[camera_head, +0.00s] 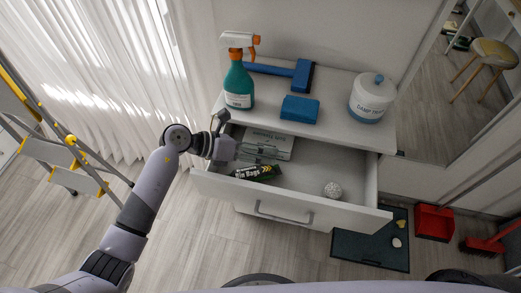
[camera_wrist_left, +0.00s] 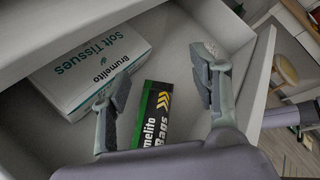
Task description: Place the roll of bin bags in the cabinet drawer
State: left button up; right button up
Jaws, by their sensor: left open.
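The roll of bin bags (camera_head: 258,172), black and green with white lettering, lies inside the open cabinet drawer (camera_head: 302,216), near its left front. It also shows in the left wrist view (camera_wrist_left: 154,112), where its lower end is hidden by my gripper's body. My left gripper (camera_head: 226,126) is above the left part of the drawer. In the left wrist view the left gripper (camera_wrist_left: 160,85) is open, with one finger on each side of the roll in the picture; I cannot tell whether they touch it. My right gripper is not in view.
On the cabinet top stand a spray bottle (camera_head: 239,84), a blue sponge (camera_head: 300,109), a blue brush (camera_head: 300,75) and a white canister (camera_head: 371,99). A stepladder (camera_head: 70,150) is at the left.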

pick_arm(q)
jog(key=b+v, duration=0.1)
jog(key=v, duration=1.1)
jog(key=shift+b, duration=0.4)
